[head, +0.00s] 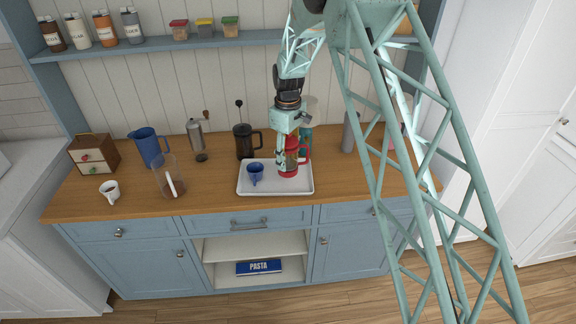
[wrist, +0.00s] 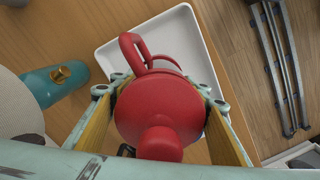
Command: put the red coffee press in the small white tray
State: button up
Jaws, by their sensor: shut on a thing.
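The red coffee press (head: 290,160) is upright in the head view, with its handle to the right. My gripper (head: 289,138) is shut on its upper part from above. In the wrist view the press's red lid and knob (wrist: 158,112) sit between the two fingers of my gripper (wrist: 160,108). The small white tray (head: 246,190) lies on the wooden counter, and the press appears over its right part. I cannot tell whether its base touches the tray. The tray also shows in the wrist view (wrist: 120,52), partly hidden by the press.
A blue mug (head: 256,175) stands in the tray's left part. A black press (head: 244,142) is behind the tray, a teal object (head: 306,139) behind the red press. A clear pitcher (head: 168,178), blue jug (head: 149,146) and white mug (head: 110,191) stand left. Counter between pitcher and tray is clear.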

aim_at(288, 140)
jog(key=shift+f, duration=1.6)
jog(key=shift+f, duration=0.15)
jog(key=o, duration=1)
notch_tip(288, 140, up, 11)
jog(key=shift+r, duration=0.65)
